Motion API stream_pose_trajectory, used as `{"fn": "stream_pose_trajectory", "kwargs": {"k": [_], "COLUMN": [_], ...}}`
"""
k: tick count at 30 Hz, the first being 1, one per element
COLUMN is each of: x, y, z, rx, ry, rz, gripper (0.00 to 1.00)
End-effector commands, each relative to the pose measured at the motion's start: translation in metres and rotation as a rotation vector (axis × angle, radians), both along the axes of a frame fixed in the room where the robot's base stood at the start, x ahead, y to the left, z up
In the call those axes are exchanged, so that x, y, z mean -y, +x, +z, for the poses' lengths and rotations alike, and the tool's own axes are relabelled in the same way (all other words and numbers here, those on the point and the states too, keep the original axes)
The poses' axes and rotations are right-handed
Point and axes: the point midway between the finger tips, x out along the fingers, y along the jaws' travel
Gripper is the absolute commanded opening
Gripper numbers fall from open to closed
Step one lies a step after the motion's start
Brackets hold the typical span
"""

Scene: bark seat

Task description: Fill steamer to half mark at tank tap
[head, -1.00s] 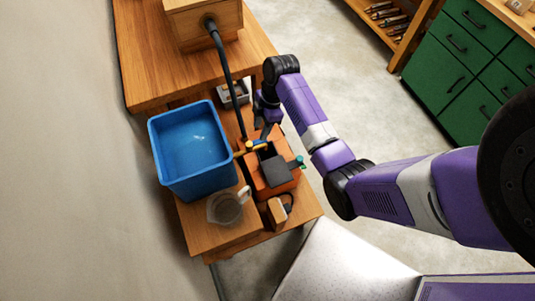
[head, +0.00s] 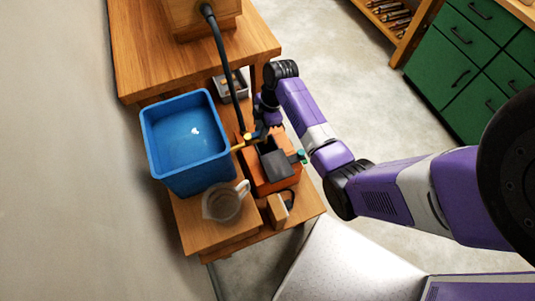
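The blue tank (head: 178,175) stands on the wooden bench at the left, with a pale, shiny surface inside. A yellow tap (head: 243,143) sticks out from its right side. The orange steamer (head: 259,177) sits right of the tank, with a dark grey panel (head: 276,164) on top and a small teal part (head: 302,156) at its right edge. Its water level and half mark cannot be seen. My gripper (head: 264,129) is low beside the tap and the steamer's far end. Its fingers are small and partly hidden, so I cannot tell whether they touch the tap.
A clear jug (head: 222,203) stands in front of the tank, with a small wooden block (head: 277,211) to its right. A black hose (head: 222,65) runs down behind the tap. A grey tray (head: 232,85) lies behind. Green drawers (head: 465,70) stand far right; open floor lies between.

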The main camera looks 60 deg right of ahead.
Motion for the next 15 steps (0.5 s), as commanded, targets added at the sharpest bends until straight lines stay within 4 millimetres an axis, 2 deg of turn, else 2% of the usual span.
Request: {"fn": "stream_pose_trajectory", "kwargs": {"k": [1, 3, 8, 15], "x": [0.0, 0.0, 0.0, 0.0], "y": [0.0, 0.0, 0.002, 0.012], "z": [0.0, 0.0, 0.0, -0.001], "rx": [0.0, 0.0, 0.0, 0.0], "ry": [0.0, 0.0, 0.0, 0.001], "rz": [0.0, 0.0, 0.021, 0.235], "gripper": [0.1, 0.0, 0.0, 0.0]}}
